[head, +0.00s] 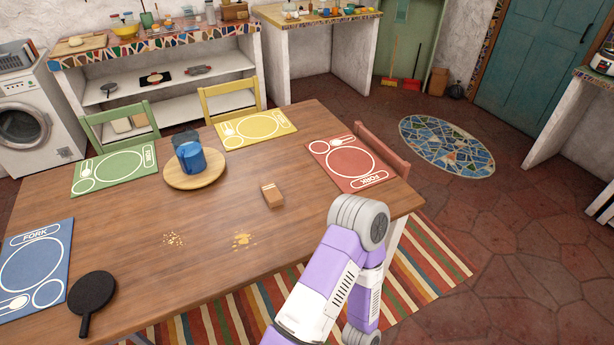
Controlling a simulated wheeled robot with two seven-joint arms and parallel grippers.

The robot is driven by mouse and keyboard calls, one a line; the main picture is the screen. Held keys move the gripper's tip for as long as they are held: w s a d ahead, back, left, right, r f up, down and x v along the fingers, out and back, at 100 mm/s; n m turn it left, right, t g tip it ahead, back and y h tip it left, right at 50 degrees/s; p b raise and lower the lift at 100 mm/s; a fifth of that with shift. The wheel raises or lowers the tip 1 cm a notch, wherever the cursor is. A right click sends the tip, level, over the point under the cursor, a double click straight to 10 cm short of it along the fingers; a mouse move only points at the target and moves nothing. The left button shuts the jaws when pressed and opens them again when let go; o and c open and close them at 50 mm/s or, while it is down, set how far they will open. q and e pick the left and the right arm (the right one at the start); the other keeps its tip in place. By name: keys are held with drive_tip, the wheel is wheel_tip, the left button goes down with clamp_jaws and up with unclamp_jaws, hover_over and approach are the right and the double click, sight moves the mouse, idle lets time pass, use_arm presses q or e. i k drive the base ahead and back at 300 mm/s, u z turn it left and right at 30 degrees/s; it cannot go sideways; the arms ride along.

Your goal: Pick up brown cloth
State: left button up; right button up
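A small brown block-like thing (271,195), perhaps the folded brown cloth, lies on the wooden table (190,215) right of its middle. It is too small to tell its material. One of my arms, purple and white, comes in from the bottom and bends at the table's right front edge. Neither of my grippers is in view. Nothing touches the brown thing.
A blue pot (191,158) stands on a round wooden board (196,180) left of it. Crumbs (243,240) lie nearer me. A black pan (93,293) is at front left. Red (351,162), yellow, green and blue placemats line the table. Chairs stand behind.

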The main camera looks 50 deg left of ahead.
sight(271, 194)
drive_tip(key=i, duration=1.45)
drive_tip(key=u, duration=3.9)
